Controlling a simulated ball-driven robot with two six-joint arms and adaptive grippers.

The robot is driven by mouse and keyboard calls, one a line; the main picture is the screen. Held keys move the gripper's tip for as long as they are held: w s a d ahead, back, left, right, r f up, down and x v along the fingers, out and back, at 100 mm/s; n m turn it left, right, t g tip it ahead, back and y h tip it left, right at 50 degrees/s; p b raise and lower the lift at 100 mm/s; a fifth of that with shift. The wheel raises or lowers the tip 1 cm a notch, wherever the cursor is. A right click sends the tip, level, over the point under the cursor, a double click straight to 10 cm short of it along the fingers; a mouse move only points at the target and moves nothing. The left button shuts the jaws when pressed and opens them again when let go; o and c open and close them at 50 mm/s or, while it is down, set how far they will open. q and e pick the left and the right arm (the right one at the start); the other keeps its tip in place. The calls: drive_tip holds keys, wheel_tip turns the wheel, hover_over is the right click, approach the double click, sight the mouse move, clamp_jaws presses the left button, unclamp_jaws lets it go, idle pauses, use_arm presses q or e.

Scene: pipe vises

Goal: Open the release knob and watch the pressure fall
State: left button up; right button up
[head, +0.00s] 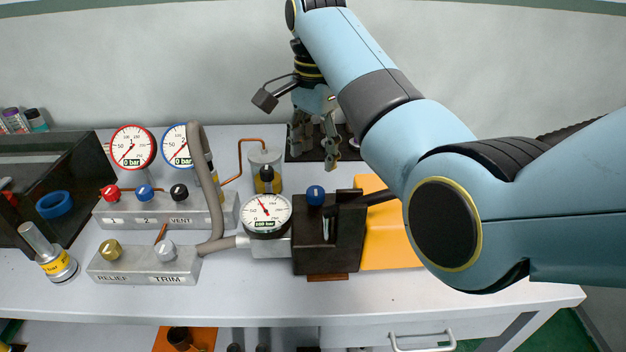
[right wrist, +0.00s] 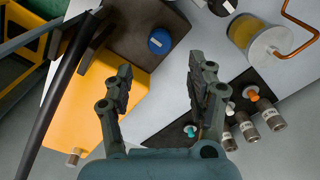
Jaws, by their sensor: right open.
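The blue release knob (head: 315,195) stands on top of the dark pump block (head: 318,250). In the right wrist view the blue knob (right wrist: 160,40) lies ahead of the fingertips, near the block's corner. The pump's gauge (head: 266,215) reads well above zero, its needle pointing up and left; its digital figure is too small to read surely. My right gripper (head: 313,156) is open and empty, behind the knob over the dark mat. In its wrist view the spread fingers (right wrist: 160,66) hold nothing. My left gripper is not in view.
Two gauges, red-rimmed (head: 133,148) and blue-rimmed (head: 182,147), show 0 bar above a valve manifold (head: 165,212). A RELIEF and TRIM block (head: 145,268) is in front. A grey hose (head: 206,190) and clear reservoir (head: 265,160) are near the pump.

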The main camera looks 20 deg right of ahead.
sight(316, 191)
wheel_tip(316, 191, down, 5)
drive_tip(key=shift+f, duration=0.2)
wheel_tip(316, 191, down, 3)
drive_tip(key=shift+r, duration=0.1)
drive_tip(key=shift+f, duration=0.2)
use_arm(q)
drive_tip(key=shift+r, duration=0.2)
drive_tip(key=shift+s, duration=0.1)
use_arm(e)
drive_tip(key=shift+c, duration=0.2)
drive_tip(key=c, duration=0.5)
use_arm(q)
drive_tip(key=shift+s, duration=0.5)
use_arm(e)
drive_tip(key=c, duration=0.6)
